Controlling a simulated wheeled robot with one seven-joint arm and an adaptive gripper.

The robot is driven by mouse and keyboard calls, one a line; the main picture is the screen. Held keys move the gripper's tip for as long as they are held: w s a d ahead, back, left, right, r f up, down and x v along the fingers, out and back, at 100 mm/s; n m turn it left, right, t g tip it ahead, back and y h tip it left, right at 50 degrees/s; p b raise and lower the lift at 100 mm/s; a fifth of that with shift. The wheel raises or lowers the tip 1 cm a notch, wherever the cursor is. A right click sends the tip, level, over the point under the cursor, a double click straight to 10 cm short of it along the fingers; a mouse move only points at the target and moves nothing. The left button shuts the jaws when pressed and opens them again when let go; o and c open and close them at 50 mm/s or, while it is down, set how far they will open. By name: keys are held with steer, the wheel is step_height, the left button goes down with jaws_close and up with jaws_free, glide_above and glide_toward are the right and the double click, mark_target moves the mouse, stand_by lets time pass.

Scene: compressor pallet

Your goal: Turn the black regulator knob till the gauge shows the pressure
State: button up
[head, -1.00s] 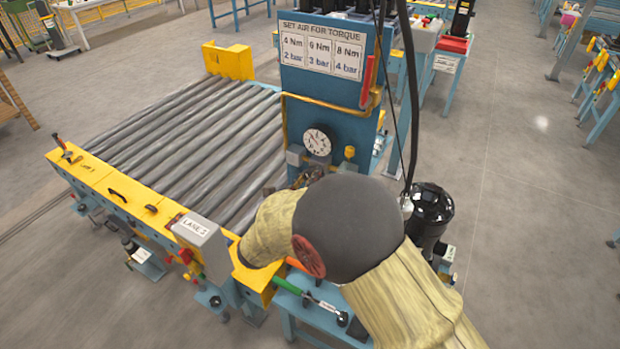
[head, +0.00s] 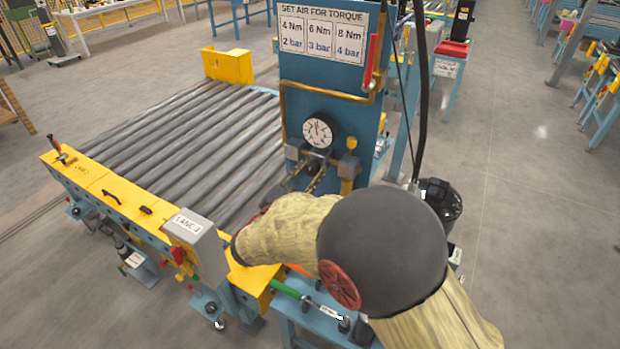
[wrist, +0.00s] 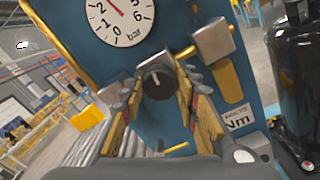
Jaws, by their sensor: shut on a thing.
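The white round pressure gauge (head: 318,132) is on the blue panel. It also shows in the wrist view (wrist: 122,16), cut off at the top, with numbers and "bar" on its dial. Its red needle points up and left, past the 2; its tip is near the cut edge, so I cannot read it exactly. The black regulator knob (wrist: 157,82) sits just below the gauge, with a pale mark on its face. My gripper (wrist: 160,76) has a finger on each side of the knob and is shut on it. In the head view my gripper (head: 310,178) mostly hides the knob.
A sign (head: 321,33) above the gauge pairs 4, 6 and 8 Nm with 2, 3 and 4 bar. A brass fitting (head: 349,165) stands right of the knob. A roller conveyor (head: 190,140) lies left. A black tank (head: 438,205) stands right.

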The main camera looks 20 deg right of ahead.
steer(key=m+b, duration=0.3)
steer(key=shift+f+m, duration=0.2)
steer(key=shift+m, duration=0.1)
steer(key=shift+r+m+b, duration=0.15)
steer(key=shift+m+b, duration=1.1)
steer(key=shift+m, duration=0.35)
steer(key=o, duration=1)
steer(key=shift+o, duration=0.8)
steer(key=v, duration=1.2)
steer(key=shift+a, duration=0.15)
